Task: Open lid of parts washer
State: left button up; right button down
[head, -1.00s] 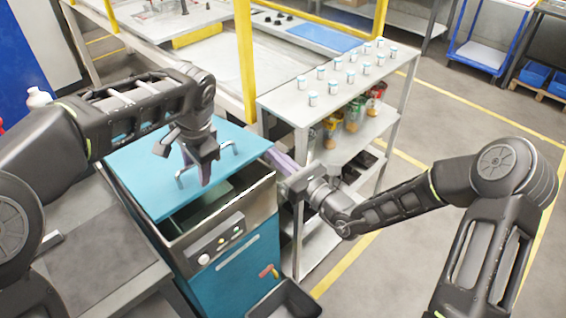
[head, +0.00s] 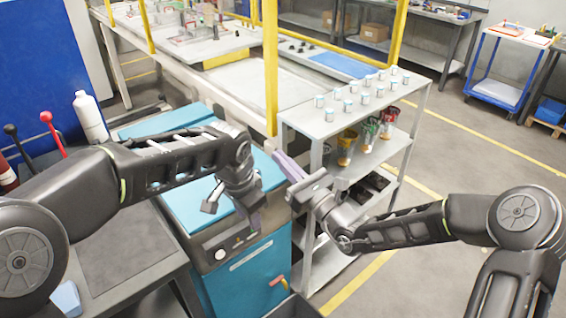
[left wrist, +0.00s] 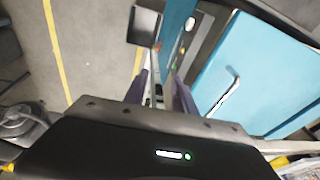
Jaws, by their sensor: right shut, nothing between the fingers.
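The parts washer has a teal lid (head: 190,205), partly hidden by my left arm in the head view. The lid also shows in the left wrist view (left wrist: 265,70), with a metal handle (left wrist: 229,92) on it and a dark strip along its edge by the front panel. I cannot tell how far it is raised. My left gripper (head: 256,218) is over the washer's front edge, near the control panel (head: 225,252); its fingers (left wrist: 163,88) are apart and empty, clear of the handle. My right gripper (head: 283,165) is shut and empty, beside the washer's right side.
A grey shelf rack (head: 310,124) with small white jars and colored cups stands right of the washer. A dark bin (head: 292,308) is on the floor in front. A grey bench (head: 120,250) and a white bottle (head: 90,115) are at the left.

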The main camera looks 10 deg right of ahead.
pick_arm(q)
jog(key=f, duration=0.2)
jog(key=d+f, duration=0.1)
jog(key=shift+s+d+n+h, duration=0.1)
jog(key=shift+s+n+h, duration=0.2)
jog(key=shift+s+h, duration=0.1)
pick_arm(e)
jog(key=shift+s+d+f, duration=0.1)
jog(key=shift+s+f, duration=0.15)
jog(key=shift+s, duration=0.15)
pick_arm(q)
jog(key=s+a+f+n+g+h, duration=0.15)
jog(key=s+f, duration=0.25)
jog(key=f, duration=0.6)
jog(key=s+a+f+n, duration=0.1)
jog(key=s+f+n, duration=0.25)
jog(key=f, duration=0.65)
jog(key=s+a+f+n, duration=0.2)
jog(key=s+f, duration=0.4)
jog(key=s, duration=0.3)
jog(key=s+a+f+n, duration=0.2)
jog(key=s+f+n, duration=0.2)
jog(key=s, duration=0.5)
jog(key=shift+s+a+f+n+h, duration=0.3)
jog(key=shift+f+n+h, duration=0.15)
jog(key=shift+f, duration=0.45)
jog(key=shift+r+g, duration=0.1)
jog(key=shift+g, duration=0.15)
pick_arm(e)
jog(key=shift+r, duration=0.15)
